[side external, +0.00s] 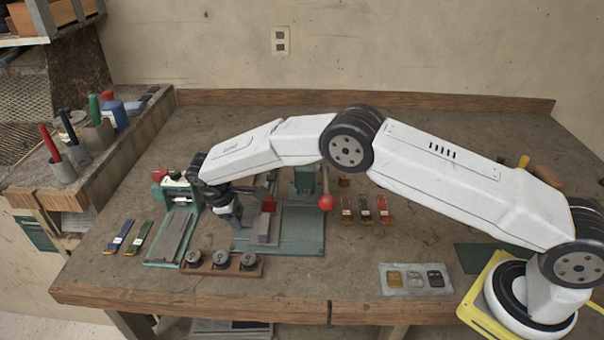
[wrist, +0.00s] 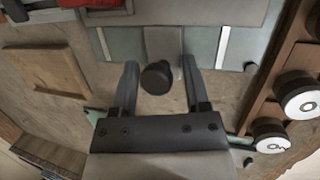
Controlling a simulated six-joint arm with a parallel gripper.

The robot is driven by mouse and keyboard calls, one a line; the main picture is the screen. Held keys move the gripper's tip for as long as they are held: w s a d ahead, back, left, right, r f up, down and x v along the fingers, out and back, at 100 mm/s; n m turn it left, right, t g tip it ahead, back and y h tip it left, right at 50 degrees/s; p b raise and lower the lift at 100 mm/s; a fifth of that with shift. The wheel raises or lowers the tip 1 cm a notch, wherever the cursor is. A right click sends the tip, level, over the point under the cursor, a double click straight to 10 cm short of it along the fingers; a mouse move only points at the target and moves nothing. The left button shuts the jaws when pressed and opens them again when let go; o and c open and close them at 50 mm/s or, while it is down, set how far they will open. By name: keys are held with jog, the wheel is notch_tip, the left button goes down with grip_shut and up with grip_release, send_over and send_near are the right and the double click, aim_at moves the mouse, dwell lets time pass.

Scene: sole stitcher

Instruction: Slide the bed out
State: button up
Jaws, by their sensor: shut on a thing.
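The stitcher stands on a green base plate (side external: 300,238) at mid bench, with a red ball lever (side external: 326,202) on its right. A grey block, which looks like the bed (side external: 268,226), lies on that plate. My gripper (side external: 236,222) is low at the left side of the plate, left of the bed. In the wrist view, a dark round knob (wrist: 157,77) shows between my two fingers, in front of a grey strip (wrist: 163,42). My gripper is shut on the knob; the exact finger contact is hard to see.
A second green fixture (side external: 176,235) stands close on the left. A wooden rack with several dark round weights (side external: 222,262) lies in front. Straps (side external: 365,210) lie on the right, and a grey tray of buckles (side external: 414,279) at the front right. The bench front centre is clear.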

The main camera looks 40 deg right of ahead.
jog(key=shift+w+d+r, duration=0.1)
jog(key=shift+w+r, duration=0.15)
jog(key=shift+w, duration=0.2)
jog(key=shift+o, duration=0.2)
jog(key=shift+w+a, duration=0.5)
jog(key=shift+w, duration=0.05)
jog(key=shift+w+a, duration=0.25)
jog(key=shift+a, duration=0.05)
jog(key=shift+c, duration=0.3)
jog(key=o, duration=0.6)
jog(key=shift+s+a+f, duration=0.1)
jog(key=shift+s+f, duration=0.05)
jog(key=shift+f, duration=0.05)
jog(key=shift+r, duration=0.15)
jog(key=shift+r, duration=3.1)
